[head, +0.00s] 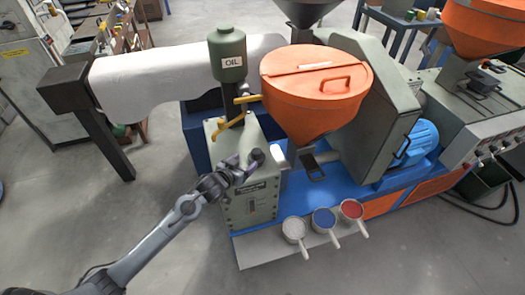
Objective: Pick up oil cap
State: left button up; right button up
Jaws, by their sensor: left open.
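A dark round knob-like piece, which looks like the oil cap (257,156), is at the top front edge of the grey-green machine box (247,205). My left gripper (249,168) is open right beside it, on its left. Whether the fingers touch the cap or reach around it is too small to tell. A green cylinder labelled OIL (228,68) stands above the box, with a small dark top piece (225,30). My right gripper is not in view.
A yellow lever (247,99) sits below the OIL cylinder. An orange hopper (316,95) rises to the right. Scoops with white (293,230), blue (324,219) and red (351,210) contents stand on the front ledge.

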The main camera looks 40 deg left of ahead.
aim_at(254, 155)
pick_arm(q)
jog(key=shift+s+d+f+b, duration=0.1)
jog(key=shift+d+f+b, duration=0.25)
jog(key=shift+b, duration=0.3)
jog(key=shift+w+a, duration=0.1)
jog(key=shift+w, duration=0.25)
jog(key=x, duration=0.3)
jog(key=b+x, duration=0.1)
jog(key=shift+w+a+r, duration=0.1)
jog(key=shift+w+r, duration=0.15)
jog(key=shift+w, duration=0.1)
jog(key=shift+x, duration=1.05)
jog(key=shift+r+b+x, duration=0.2)
jog(key=shift+b+x, duration=0.2)
jog(key=shift+x, duration=1.65)
jog(key=shift+w, duration=0.1)
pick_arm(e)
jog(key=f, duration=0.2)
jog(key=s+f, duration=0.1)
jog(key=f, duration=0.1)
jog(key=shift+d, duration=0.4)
pick_arm(q)
jog(key=c, duration=1.1)
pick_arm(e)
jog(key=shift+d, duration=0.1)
pick_arm(q)
jog(key=shift+o, duration=0.2)
jog(key=shift+r, duration=0.1)
